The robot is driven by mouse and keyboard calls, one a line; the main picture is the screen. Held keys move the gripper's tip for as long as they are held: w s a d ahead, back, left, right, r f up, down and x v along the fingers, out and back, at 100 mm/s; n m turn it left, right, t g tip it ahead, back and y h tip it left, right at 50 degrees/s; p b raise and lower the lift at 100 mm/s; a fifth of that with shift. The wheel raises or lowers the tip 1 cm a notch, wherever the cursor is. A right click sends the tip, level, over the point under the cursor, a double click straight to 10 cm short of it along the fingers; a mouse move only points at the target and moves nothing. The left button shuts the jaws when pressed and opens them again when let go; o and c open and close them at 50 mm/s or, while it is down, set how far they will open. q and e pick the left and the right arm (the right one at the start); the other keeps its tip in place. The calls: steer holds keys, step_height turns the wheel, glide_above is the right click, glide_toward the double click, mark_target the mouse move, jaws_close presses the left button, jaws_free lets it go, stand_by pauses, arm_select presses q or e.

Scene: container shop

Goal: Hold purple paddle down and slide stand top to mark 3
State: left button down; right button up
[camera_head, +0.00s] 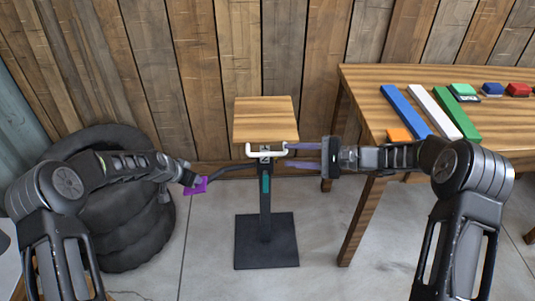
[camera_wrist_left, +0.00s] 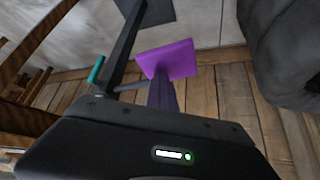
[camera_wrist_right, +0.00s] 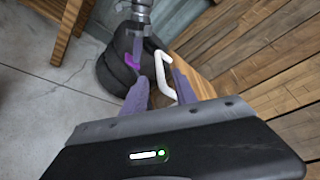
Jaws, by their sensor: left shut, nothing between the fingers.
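The stand has a square wooden top (camera_head: 265,118) with a white handle (camera_head: 252,154) on its front edge, a dark post with a teal part (camera_head: 265,184), and a black base (camera_head: 266,242). A purple paddle (camera_head: 201,187) sits at the end of a dark lever left of the post. My left gripper (camera_wrist_left: 165,82) is shut, its fingertips at the paddle, which also shows in the left wrist view (camera_wrist_left: 175,58); whether they touch is unclear. My right gripper (camera_head: 303,155) is open at the handle's right, and the handle (camera_wrist_right: 164,70) shows between its fingertips. Scale marks are not readable.
A wooden table (camera_head: 362,77) at the right holds blue, white and green bars, an orange block (camera_head: 399,135) and small coloured items. Stacked black tyres (camera_head: 130,235) stand at the left. A plank wall is behind; the concrete floor around the base is clear.

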mark_target(273, 154)
steer(key=x, duration=0.8)
steer(key=shift+a, duration=0.15)
jaws_close()
stand_by(1.1)
